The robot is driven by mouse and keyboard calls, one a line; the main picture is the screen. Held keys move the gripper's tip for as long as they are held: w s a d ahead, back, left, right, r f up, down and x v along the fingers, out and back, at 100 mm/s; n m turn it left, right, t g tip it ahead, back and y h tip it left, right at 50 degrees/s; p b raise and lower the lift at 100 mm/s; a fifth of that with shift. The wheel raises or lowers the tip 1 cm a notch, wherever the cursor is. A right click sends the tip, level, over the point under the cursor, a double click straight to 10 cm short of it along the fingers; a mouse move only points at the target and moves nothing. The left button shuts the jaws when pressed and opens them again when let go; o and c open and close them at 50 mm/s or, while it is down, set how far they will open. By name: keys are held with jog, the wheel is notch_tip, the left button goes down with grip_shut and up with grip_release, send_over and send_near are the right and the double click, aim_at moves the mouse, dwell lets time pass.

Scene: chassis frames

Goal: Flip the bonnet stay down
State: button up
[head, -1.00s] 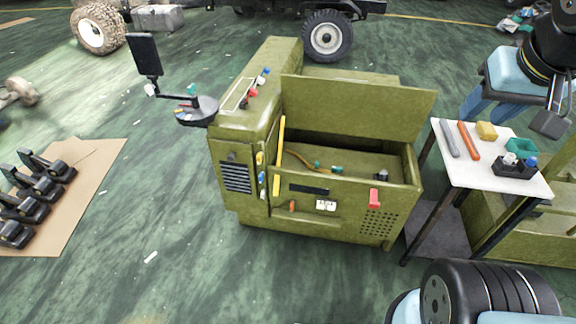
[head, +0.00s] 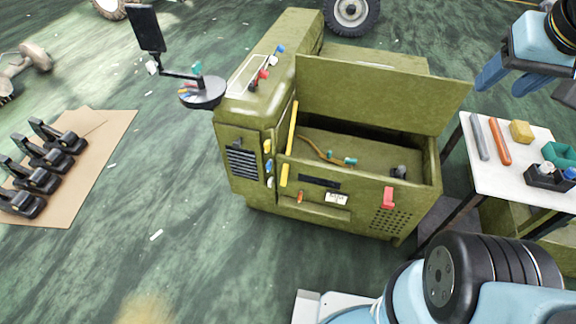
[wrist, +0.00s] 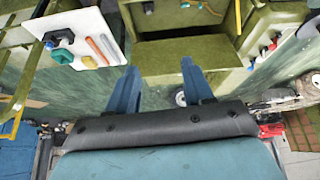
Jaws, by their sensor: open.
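An olive-green cabinet (head: 330,215) stands on the floor with its bonnet (head: 375,95) raised over an open bay. A thin yellow rod, seemingly the bonnet stay (head: 293,128), stands upright at the bay's left end, slightly tilted. Whether its top touches the bonnet is unclear. It also shows near the top edge of the wrist view (wrist: 238,16). My gripper (head: 508,76) is up at the right, well apart from the rod. Its two blue fingers are spread and empty in the wrist view (wrist: 162,86).
A white-topped table (head: 515,180) with tools and a dark tray (head: 550,177) stands right of the cabinet. A round tray on an arm (head: 203,92) sticks out at the cabinet's left. Black clamp-like parts lie on cardboard (head: 85,170). The floor between is mostly clear.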

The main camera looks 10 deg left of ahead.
jog(key=w+a+f+n+g+h, duration=0.2)
jog(key=w+a+f+n, duration=0.15)
jog(key=w+f, duration=0.35)
jog(key=w+a+f+n+g+h, duration=0.3)
jog(key=w+a+f, duration=0.1)
jog(key=w, duration=0.6)
jog(key=n+t+h, duration=0.5)
jog(key=n+t, duration=0.6)
jog(key=n, duration=0.6)
send_over(283, 182)
jog(key=s+d, duration=0.3)
jog(key=d, duration=0.2)
notch_tip(283, 182, down, 38)
jog(key=s+a+f+n+t+y, duration=0.2)
jog(key=s+f+n+y, duration=0.15)
jog(key=f, duration=0.35)
jog(key=s+a+f+n+t+y, duration=0.2)
jog(key=f+n, duration=0.2)
jog(key=f, duration=0.3)
jog(key=s+a+f+n+t+y, duration=0.2)
jog(key=s+f+n+y, duration=0.15)
jog(key=f, duration=0.35)
jog(key=shift+n, duration=0.35)
jog(key=w, duration=0.8)
jog(key=w+d, duration=0.1)
jog(key=w, duration=0.4)
jog(key=shift+w+r, duration=0.1)
jog(key=shift+c, duration=0.2)
grip_shut()
